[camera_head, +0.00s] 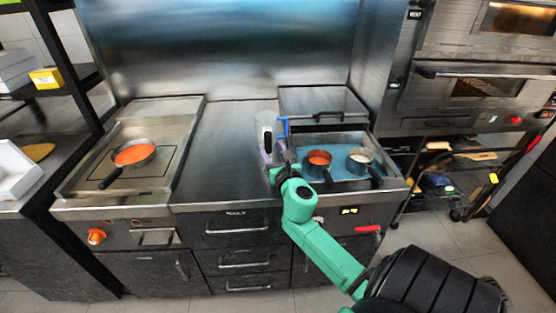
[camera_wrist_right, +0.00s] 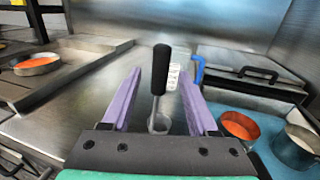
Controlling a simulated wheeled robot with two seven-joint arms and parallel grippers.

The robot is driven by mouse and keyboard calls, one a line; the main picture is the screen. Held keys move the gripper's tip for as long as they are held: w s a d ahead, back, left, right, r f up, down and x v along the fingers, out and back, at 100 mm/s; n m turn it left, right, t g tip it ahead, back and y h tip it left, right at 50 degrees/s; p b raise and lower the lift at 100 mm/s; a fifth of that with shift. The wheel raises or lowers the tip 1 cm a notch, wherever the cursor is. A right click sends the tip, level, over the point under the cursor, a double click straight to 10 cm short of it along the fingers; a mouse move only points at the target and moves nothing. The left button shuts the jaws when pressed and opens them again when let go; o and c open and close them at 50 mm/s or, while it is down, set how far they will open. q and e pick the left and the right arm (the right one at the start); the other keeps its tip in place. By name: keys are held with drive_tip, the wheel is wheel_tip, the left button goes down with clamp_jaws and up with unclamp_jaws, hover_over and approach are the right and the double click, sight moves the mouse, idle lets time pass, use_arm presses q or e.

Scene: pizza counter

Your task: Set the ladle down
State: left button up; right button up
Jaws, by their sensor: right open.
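The ladle (camera_wrist_right: 161,66) has a black handle and a thin metal stem. In the right wrist view it stands roughly upright between my fingers, its lower end over the steel counter (camera_wrist_right: 75,130). A gap shows on both sides of the handle. My right gripper (camera_wrist_right: 160,78) has purple fingers, spread open. In the head view my right gripper (camera_head: 273,154) is over the counter's right part, left of the blue inset, and the ladle's dark handle (camera_head: 267,141) shows there. Whether the ladle's bowl touches the counter is unclear. My left gripper is not in view.
A pan of red sauce (camera_head: 134,153) sits on the left hob. A red-sauce pot (camera_head: 318,159) and a white-filled pot (camera_head: 361,157) sit in the blue inset at right. A blue upright piece (camera_wrist_right: 198,70) is close to my right finger. The counter's middle is clear.

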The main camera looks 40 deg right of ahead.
drive_tip(key=v, duration=0.6)
drive_tip(key=shift+s+b, duration=0.35)
drive_tip(key=shift+b, duration=0.05)
